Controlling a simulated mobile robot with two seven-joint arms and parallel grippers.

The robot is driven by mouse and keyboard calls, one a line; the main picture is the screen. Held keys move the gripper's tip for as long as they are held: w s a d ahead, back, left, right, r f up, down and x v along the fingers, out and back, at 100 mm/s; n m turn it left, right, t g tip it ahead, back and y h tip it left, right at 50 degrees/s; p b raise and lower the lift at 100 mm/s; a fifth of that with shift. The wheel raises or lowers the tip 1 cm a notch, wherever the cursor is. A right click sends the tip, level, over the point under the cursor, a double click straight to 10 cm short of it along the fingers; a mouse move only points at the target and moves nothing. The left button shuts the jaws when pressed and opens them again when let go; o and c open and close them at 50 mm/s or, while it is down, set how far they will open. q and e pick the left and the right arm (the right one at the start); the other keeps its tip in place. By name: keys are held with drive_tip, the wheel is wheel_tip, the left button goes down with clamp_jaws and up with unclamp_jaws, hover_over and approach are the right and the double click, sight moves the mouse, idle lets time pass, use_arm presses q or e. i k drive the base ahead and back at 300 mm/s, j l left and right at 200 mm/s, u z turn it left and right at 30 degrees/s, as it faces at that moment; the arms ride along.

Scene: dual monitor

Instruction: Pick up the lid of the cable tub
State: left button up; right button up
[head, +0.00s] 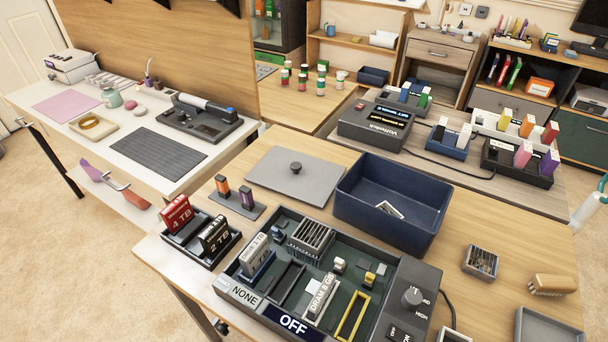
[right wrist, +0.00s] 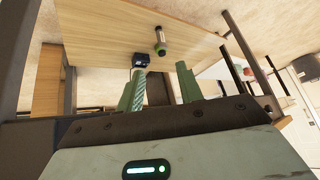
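A flat grey lid with a black knob (head: 322,190) lies on the wooden bench in the head view. It is just left of an open dark blue tub (head: 392,232), which holds a small white-framed piece. The lid is off the tub and nothing covers its knob. My right gripper (right wrist: 160,88) shows in the right wrist view with its two green fingers apart and nothing between them. The lid cannot be made out in that view. My left gripper is not in view.
A tray with drives and a control panel (head: 413,300) stands in front of the lid and tub. A small stand with two sticks (head: 237,203) is left of the lid. A brush (head: 553,284) and small grey rack (head: 480,262) lie right of the tub. Consoles stand behind.

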sight(310, 180)
drive_tip(key=k+j+z, duration=0.1)
drive_tip(key=j+z, duration=0.2)
drive_tip(key=j, duration=0.2)
drive_tip(key=k+j+z, duration=0.15)
drive_tip(key=j+z, duration=0.15)
drive_tip(key=j, duration=0.2)
drive_tip(key=k+j+z, duration=0.3)
drive_tip(key=j, duration=0.2)
drive_tip(key=k+j+z, duration=0.6)
drive_tip(key=j, duration=0.15)
drive_tip(key=i+j, duration=0.05)
drive_tip(key=i, duration=0.05)
